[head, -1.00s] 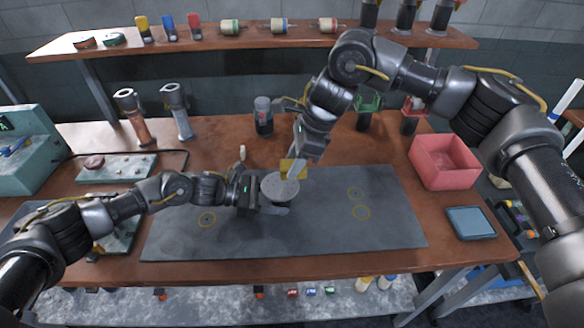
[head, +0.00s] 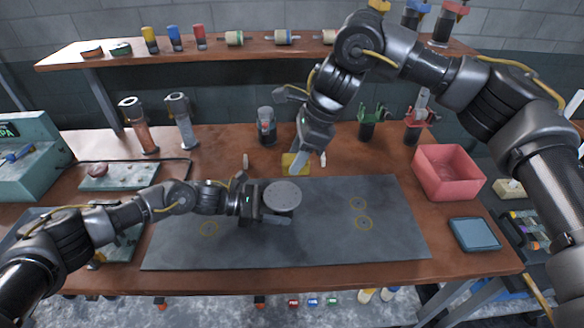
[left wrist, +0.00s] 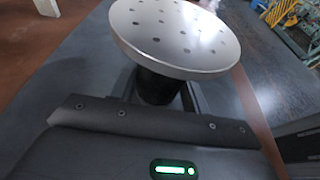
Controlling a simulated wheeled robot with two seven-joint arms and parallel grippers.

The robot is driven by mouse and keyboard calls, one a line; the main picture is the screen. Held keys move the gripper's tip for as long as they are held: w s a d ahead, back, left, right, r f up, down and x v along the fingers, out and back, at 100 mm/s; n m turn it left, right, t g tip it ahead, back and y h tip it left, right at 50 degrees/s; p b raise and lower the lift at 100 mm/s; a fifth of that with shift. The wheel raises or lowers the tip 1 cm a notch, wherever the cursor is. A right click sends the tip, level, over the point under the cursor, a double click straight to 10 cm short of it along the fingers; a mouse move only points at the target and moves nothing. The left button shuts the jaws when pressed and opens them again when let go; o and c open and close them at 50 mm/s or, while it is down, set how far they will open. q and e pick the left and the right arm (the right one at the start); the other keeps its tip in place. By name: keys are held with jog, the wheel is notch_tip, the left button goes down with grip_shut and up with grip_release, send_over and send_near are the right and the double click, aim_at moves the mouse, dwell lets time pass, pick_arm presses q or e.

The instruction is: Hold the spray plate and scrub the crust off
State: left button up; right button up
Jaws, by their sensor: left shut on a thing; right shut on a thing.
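The spray plate (head: 282,194) is a round grey disc, lying face up above the dark mat. The left wrist view shows its pale metal face (left wrist: 180,30) with several small holes, and I see no crust on the visible part. My left gripper (head: 268,212) is shut on the dark stem below the disc, mostly hidden by the plate. My right gripper (head: 302,157) is shut on a yellow scrub pad (head: 291,164), behind the plate and apart from it. I cannot tell whether the pad touches the table.
The dark mat (head: 370,242) has free room on the right. A pink bin (head: 447,172) and a blue-grey tray (head: 474,234) stand right. A dark jar (head: 266,126) and metal cylinders (head: 183,120) stand at the back. A shelf (head: 268,49) runs behind.

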pick_arm(q)
jog(key=o, duration=0.8)
jog(key=shift+o, duration=0.2)
jog(key=v, duration=1.2)
jog(key=shift+r, duration=0.1)
